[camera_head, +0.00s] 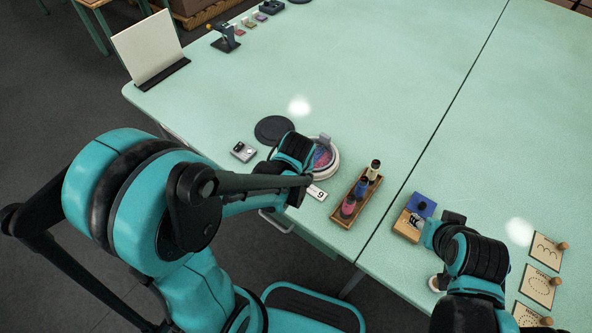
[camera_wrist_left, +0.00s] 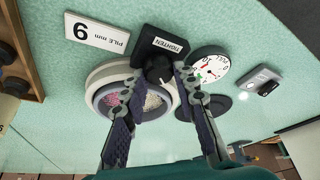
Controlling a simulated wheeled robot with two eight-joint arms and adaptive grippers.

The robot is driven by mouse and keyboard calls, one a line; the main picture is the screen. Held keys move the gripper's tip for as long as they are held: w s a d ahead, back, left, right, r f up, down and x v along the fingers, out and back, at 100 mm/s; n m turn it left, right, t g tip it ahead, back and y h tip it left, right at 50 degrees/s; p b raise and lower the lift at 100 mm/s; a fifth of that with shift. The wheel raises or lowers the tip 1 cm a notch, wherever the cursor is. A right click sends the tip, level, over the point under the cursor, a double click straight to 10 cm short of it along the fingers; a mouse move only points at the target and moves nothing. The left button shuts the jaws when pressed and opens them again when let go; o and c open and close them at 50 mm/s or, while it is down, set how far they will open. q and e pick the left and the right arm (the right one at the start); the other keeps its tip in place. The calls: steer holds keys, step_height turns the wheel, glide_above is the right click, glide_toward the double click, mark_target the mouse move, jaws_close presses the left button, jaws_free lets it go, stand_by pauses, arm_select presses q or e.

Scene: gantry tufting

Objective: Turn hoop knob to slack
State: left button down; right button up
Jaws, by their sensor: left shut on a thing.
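The hoop (camera_head: 334,163) is a round pale ring on the green table, partly hidden by my left arm in the head view. In the left wrist view the hoop (camera_wrist_left: 96,76) frames cloth with pink and white tufts. Its dark knob (camera_wrist_left: 158,70) sits by a black block (camera_wrist_left: 160,46) labelled TIGHTEN. My left gripper (camera_wrist_left: 165,78) is shut on the knob, with a finger on each side. A white dial (camera_wrist_left: 209,68) marked PULL is beside the block. My right gripper (camera_head: 428,230) is beside a wooden block with a blue top (camera_head: 420,205); its fingers are too small to read.
A wooden rack (camera_head: 356,198) with several thread spools stands right of the hoop. A number card (camera_head: 317,192) lies between them. A black disc (camera_head: 274,129) and a small grey device (camera_head: 243,151) lie left of the hoop. The table's far middle is clear.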

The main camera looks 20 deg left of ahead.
arm_select(q)
steer(key=c, duration=1.2)
jaws_free()
steer(key=v, duration=1.2)
steer(key=shift+w, duration=0.1)
